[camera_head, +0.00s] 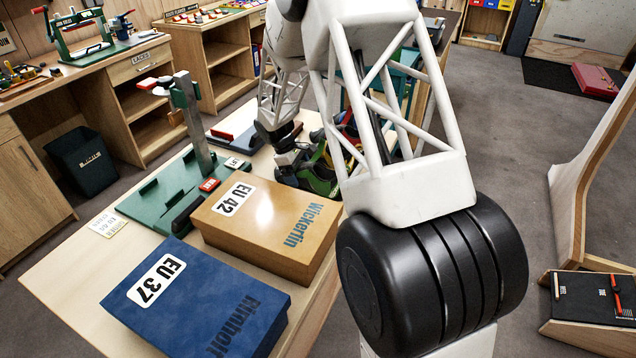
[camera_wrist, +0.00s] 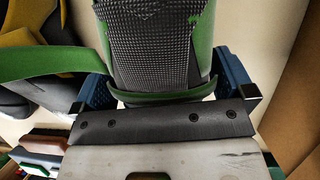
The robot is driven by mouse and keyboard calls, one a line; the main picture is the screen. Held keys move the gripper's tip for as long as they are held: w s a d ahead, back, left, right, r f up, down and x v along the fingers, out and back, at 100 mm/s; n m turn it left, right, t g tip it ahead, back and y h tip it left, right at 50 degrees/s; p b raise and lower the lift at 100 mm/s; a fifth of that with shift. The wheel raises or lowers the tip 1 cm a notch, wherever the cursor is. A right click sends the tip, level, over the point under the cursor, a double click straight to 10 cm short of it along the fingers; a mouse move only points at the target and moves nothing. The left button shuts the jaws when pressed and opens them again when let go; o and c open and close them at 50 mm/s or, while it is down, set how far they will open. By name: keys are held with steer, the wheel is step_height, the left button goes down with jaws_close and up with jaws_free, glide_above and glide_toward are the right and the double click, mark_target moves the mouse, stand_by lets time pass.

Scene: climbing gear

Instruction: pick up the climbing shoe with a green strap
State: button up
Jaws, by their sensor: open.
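The climbing shoe with a green strap (camera_wrist: 160,45) is grey mesh and green in the wrist view, with its strap (camera_wrist: 50,62) stretching left. My gripper (camera_wrist: 165,82) is open, with one blue finger pad on each side of the shoe. The shoe is between the fingers; I cannot tell whether they touch it. In the head view the green shoe (camera_head: 320,178) lies on the table behind the tan box, partly hidden by my arm and gripper (camera_head: 290,158).
The tan EU 42 box (camera_head: 270,222) stands close in front of the shoe. The blue EU 37 box (camera_head: 200,300) is nearer the front. A green stand (camera_head: 160,195) is at left. Another yellow and dark item (camera_wrist: 32,35) lies left of the shoe in the wrist view.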

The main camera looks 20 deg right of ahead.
mark_target(299, 166)
steer(key=shift+s+d+f, duration=0.15)
steer(key=shift+d+f, duration=0.05)
steer(key=shift+f, duration=0.4)
steer(key=shift+c, duration=0.3)
steer(key=c, duration=0.6)
steer(key=shift+c, duration=0.2)
steer(key=shift+r, duration=0.2)
step_height(299, 166, up, 10)
steer(key=shift+f, duration=0.15)
stand_by(0.4)
